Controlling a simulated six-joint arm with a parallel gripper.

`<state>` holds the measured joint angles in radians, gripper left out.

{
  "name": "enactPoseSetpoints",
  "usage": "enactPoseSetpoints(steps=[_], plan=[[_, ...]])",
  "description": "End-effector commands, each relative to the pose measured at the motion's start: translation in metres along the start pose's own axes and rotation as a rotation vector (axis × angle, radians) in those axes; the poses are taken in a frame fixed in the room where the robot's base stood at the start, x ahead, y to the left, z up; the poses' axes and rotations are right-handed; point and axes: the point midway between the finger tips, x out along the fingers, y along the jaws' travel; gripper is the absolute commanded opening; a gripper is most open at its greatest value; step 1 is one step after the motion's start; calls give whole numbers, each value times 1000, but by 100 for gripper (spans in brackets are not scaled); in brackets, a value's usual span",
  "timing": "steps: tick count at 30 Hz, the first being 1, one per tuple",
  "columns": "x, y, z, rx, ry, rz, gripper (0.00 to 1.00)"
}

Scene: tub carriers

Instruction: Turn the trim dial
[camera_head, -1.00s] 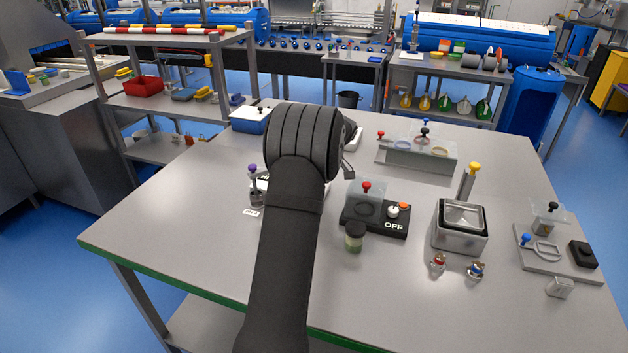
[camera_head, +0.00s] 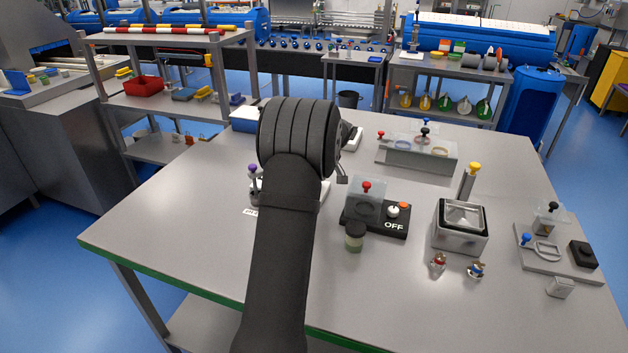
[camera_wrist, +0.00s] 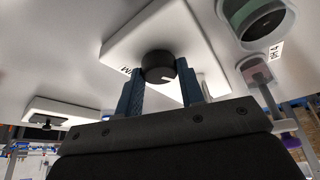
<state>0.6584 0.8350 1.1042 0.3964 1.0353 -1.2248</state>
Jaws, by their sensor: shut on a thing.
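The trim dial (camera_wrist: 158,67) is a round black knob with a pale pointer line, on a white plate (camera_wrist: 190,22) with partly hidden black lettering. In the wrist view my gripper (camera_wrist: 165,82) has its two blue fingers on either side of the knob, shut on it. In the head view my dark arm covers the dial and my fingers; only an edge of the white plate shows beside the arm.
A purple-topped post (camera_head: 253,170) stands left of my arm. Right of it are a black box marked OFF (camera_head: 393,225), a small jar (camera_head: 354,237) and a metal container (camera_head: 459,238). A clear-sided unit (camera_head: 420,155) stands behind. The table's front left is clear.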

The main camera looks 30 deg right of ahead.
Motion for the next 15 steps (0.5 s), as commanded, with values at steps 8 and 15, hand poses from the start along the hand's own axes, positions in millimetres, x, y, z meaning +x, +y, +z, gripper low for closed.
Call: enactPoseSetpoints(steps=[8,15], plan=[[-1,-2,-1,232,1,98,12],[-1,-3,-2,410,1,173,12]])
